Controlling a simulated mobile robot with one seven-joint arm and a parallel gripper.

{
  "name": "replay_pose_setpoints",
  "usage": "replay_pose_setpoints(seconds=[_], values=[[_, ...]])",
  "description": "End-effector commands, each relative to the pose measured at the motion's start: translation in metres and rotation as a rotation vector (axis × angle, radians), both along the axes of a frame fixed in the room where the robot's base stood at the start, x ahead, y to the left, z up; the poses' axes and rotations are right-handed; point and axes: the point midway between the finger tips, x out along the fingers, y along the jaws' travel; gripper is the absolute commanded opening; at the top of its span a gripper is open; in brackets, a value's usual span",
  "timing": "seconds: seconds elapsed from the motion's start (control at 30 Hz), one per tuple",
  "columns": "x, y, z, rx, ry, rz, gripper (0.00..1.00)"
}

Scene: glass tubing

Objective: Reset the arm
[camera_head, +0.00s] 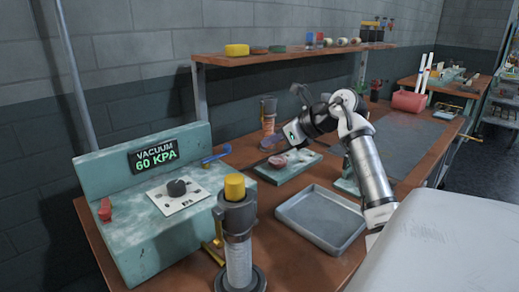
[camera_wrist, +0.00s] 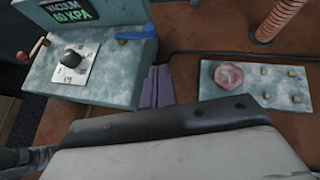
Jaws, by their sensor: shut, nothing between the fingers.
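My arm (camera_head: 368,165) rises from the right side of the workbench and bends over at its elbow. Its black wrist (camera_head: 308,125) reaches left above the bench. In the wrist view, my gripper (camera_wrist: 157,86) shows as two purple-grey fingers side by side, shut with nothing between them. They appear between the vacuum console (camera_wrist: 112,88) and the green plate with a red knob (camera_wrist: 262,84). In the head view the fingertips are hard to make out. The large pale and black wrist housing (camera_wrist: 165,140) hides the lower part of the wrist view.
The vacuum console (camera_head: 95,165) reads 60 KPA at the left. A yellow-topped cylinder (camera_head: 236,225) stands at the front. An empty grey tray (camera_head: 320,217) lies right of it. A shelf (camera_head: 290,55) runs along the back. A red container (camera_head: 409,101) stands at the far right.

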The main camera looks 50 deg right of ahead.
Motion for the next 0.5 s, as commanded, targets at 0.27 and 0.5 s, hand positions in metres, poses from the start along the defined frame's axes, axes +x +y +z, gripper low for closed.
replay_pose_setpoints(seconds=[0.27,0.5], values=[[-0.032,-0.013,0.021,0.001,0.0,-0.003,0.0],[-0.036,-0.014,0.025,0.0,0.0,-0.001,0.0]])
